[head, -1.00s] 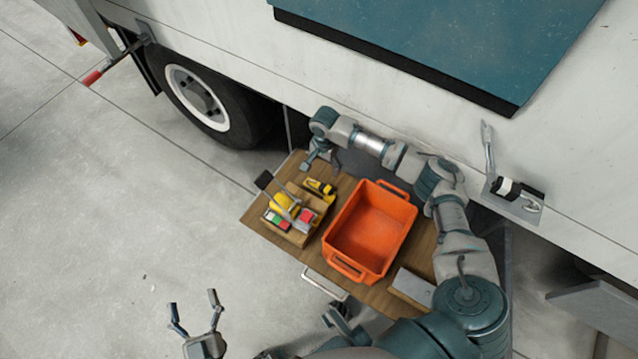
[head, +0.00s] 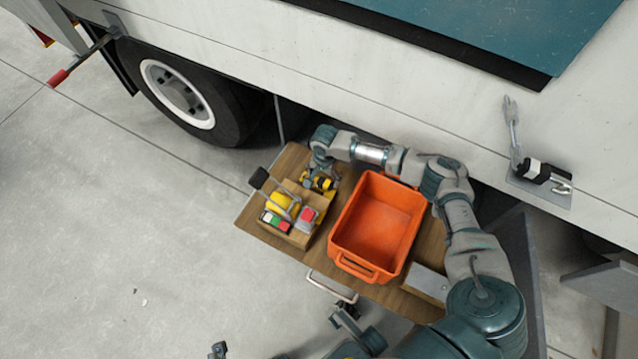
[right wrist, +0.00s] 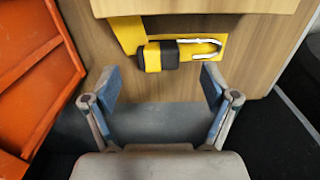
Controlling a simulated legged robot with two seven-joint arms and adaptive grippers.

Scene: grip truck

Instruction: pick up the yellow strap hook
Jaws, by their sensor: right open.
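The yellow strap hook (head: 323,182), with a black band, lies at the back left of the wooden table, beside the tool box. In the right wrist view the strap hook (right wrist: 160,57) shows a yellow strap, a black-and-yellow body and a bare metal hook at its right end. My right gripper (head: 313,174) is at the strap hook, partly covering it in the head view. In the right wrist view its fingers (right wrist: 161,82) are open and empty, with the strap hook just beyond the tips. Of my left gripper only a tip (head: 217,350) shows at the bottom edge.
An orange crate (head: 345,262) stands empty on the wooden table (head: 405,299), right of the strap hook. A wooden box (head: 293,236) with yellow, red and green items is in front of it. A truck side and wheel (head: 178,94) stand behind.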

